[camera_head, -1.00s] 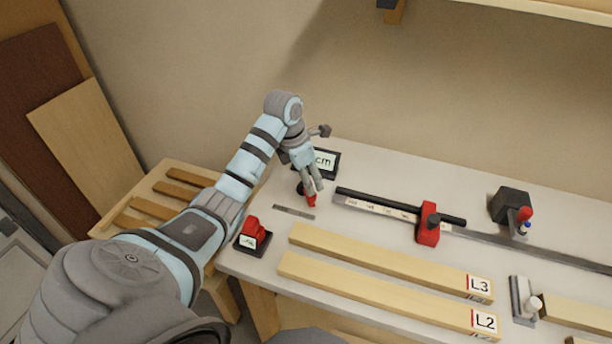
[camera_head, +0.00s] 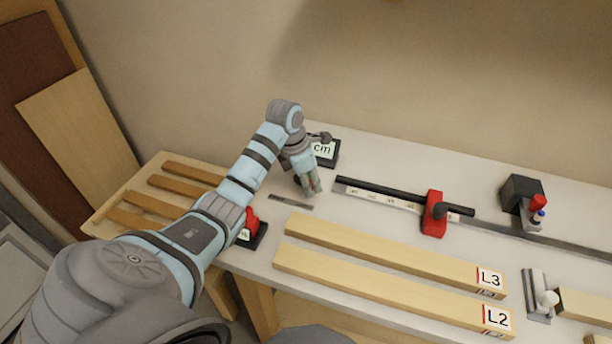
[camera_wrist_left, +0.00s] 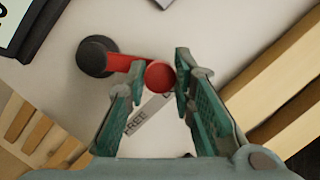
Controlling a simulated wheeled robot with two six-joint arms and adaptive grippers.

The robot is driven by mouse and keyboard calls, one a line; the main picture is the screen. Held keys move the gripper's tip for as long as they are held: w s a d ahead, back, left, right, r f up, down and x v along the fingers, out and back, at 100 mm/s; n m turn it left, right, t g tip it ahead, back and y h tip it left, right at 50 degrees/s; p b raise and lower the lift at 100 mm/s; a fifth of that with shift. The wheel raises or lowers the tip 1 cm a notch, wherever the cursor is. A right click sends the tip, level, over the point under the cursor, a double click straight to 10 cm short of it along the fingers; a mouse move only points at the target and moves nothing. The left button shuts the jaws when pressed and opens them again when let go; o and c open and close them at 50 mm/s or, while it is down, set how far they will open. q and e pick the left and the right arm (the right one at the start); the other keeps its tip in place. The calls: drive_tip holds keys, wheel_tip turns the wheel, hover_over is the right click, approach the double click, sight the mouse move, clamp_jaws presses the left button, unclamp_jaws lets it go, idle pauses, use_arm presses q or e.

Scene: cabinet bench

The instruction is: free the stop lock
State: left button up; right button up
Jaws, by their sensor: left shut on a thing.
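The stop lock is a red lever with a round knob (camera_wrist_left: 160,76) and a black round pivot (camera_wrist_left: 97,57), seen in the left wrist view. The arm of the lever runs from the pivot to the knob. My left gripper (camera_wrist_left: 160,66) is shut on the knob, with a green-padded finger on each side. In the head view my left gripper (camera_head: 314,186) hides most of the lever. A grey strip marked FREE (camera_wrist_left: 150,115) lies on the bench beside the knob and partly between the fingers. My right gripper is not in view.
A "cm" display (camera_head: 325,151) stands just behind the gripper. A black rail with a red slider (camera_head: 433,215) lies to the right. A red block on a black base (camera_head: 254,234) and wooden strips L3 (camera_head: 390,262) and L2 (camera_head: 380,292) lie nearer.

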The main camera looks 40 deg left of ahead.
use_arm(q)
drive_tip(key=shift+s+a, duration=0.1)
drive_tip(key=shift+s+a+p, duration=0.3)
drive_tip(key=shift+s+a, duration=0.35)
drive_tip(key=shift+a, duration=0.1)
drive_tip(key=o, duration=0.8)
drive_tip(key=shift+s+a, duration=0.1)
drive_tip(key=shift+c, duration=0.2)
wheel_tip(320, 180, up, 9)
drive_tip(key=p, duration=0.7)
